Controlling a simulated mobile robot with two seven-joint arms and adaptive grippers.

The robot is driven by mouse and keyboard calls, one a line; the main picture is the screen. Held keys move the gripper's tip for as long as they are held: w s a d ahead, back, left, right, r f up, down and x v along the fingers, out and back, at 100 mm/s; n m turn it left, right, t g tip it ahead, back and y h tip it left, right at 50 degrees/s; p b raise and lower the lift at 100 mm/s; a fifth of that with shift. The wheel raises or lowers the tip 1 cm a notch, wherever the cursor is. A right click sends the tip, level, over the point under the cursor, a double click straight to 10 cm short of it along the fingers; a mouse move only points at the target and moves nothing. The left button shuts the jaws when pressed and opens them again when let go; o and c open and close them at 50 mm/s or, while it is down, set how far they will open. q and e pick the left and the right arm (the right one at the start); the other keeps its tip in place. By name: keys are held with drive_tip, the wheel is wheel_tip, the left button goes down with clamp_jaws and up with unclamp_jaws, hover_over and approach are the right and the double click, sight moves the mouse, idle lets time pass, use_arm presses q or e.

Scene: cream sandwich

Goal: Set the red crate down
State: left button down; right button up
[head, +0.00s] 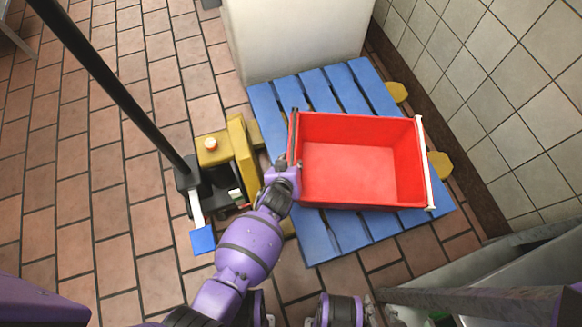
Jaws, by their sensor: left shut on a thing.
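The red crate (362,172) is empty, upright and open at the top, with a pale strip along its right rim. It is over the blue pallet (322,244), covering much of its middle and right part. I cannot tell whether its bottom touches the slats or hangs just above them. My left gripper (292,170) is shut on the crate's left rim, near the middle of that side. Its fingertips are partly hidden by the wrist. I cannot make out my right gripper.
A yellow pallet jack (214,150) with a long black handle stands left of the pallet. A white block (300,40) stands at the pallet's far end. The tiled wall (500,90) is close on the right. Brick-tiled floor (120,190) is clear at left.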

use_arm(q)
wheel_tip(320, 180, down, 3)
drive_tip(key=shift+d+r+b, duration=0.1)
drive_tip(key=shift+r+b, duration=0.1)
drive_tip(key=shift+b, duration=0.35)
drive_tip(key=c, duration=1.8)
unclamp_jaws()
drive_tip(key=shift+s+f, duration=0.15)
drive_tip(key=shift+c, duration=0.2)
drive_tip(key=o, duration=0.5)
drive_tip(key=p+v, duration=0.3)
drive_tip(key=v, duration=0.3)
drive_tip(key=shift+s+r, duration=0.1)
drive_tip(key=shift+r, duration=0.25)
drive_tip(key=p+v, duration=0.1)
drive_tip(key=v, duration=0.3)
drive_tip(key=shift+s+p, duration=0.15)
drive_tip(key=shift+p, duration=0.25)
drive_tip(key=shift+s+a+r, duration=0.3)
drive_tip(key=shift+s+r, duration=0.05)
drive_tip(key=shift+s, duration=0.15)
